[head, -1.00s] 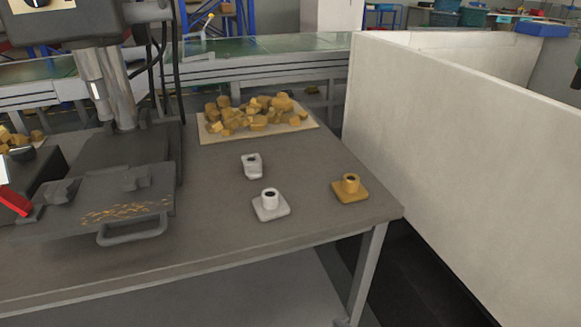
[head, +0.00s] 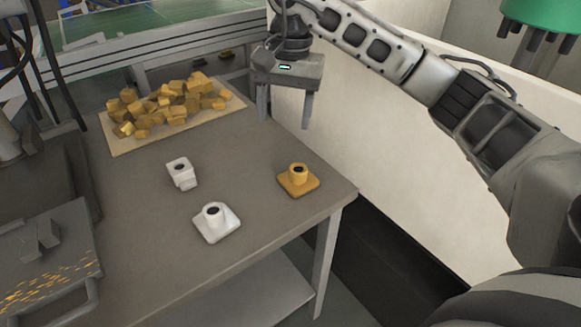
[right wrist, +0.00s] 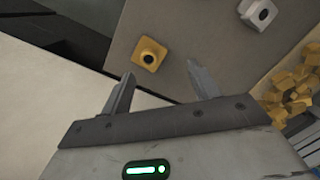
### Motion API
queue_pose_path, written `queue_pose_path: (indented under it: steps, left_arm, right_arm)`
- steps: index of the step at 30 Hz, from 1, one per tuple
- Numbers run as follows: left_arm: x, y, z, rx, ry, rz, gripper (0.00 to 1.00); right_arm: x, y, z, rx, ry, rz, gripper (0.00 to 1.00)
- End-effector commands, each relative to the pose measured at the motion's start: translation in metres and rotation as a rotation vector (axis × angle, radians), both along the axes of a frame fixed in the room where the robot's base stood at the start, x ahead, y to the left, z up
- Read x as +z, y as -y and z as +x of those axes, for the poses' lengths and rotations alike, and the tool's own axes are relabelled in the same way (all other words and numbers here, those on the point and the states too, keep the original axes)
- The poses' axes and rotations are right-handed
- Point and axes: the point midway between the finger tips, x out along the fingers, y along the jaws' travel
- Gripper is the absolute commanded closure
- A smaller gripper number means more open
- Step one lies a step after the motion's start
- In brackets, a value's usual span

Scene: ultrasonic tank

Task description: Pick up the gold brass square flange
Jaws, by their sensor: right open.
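The gold brass square flange (head: 298,181) stands upright on the grey table near its right corner, its round collar facing up. It also shows in the right wrist view (right wrist: 149,54), beyond and between my open fingertips. My right gripper (head: 285,122) is open and empty, pointing down above the table's right edge. It is apart from the flange, higher and farther back in the head view. In the right wrist view its two fingers (right wrist: 160,76) are spread. My left gripper is not in view.
Two silver-white flanged parts stand left of the gold flange: a square one (head: 216,222) and a smaller one (head: 181,173). A board (head: 122,146) heaped with brass pieces lies at the back. A dark machine fills the left side. A white wall (head: 400,190) stands at the right.

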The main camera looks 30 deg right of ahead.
Motion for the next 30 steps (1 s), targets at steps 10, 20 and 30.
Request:
queue_pose_path:
  steps: [10, 20, 30]
  left_arm:
    - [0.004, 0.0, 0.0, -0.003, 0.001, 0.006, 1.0]
    - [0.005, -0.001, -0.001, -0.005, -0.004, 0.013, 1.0]
    - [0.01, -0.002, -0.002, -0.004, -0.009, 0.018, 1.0]
  right_arm:
    - [-0.026, 0.028, 0.0, 0.008, -0.001, -0.104, 0.39]
    - [-0.083, 0.028, 0.0, 0.007, 0.003, -0.1, 0.39]
    - [-0.115, 0.032, -0.004, 0.008, 0.001, -0.099, 0.39]
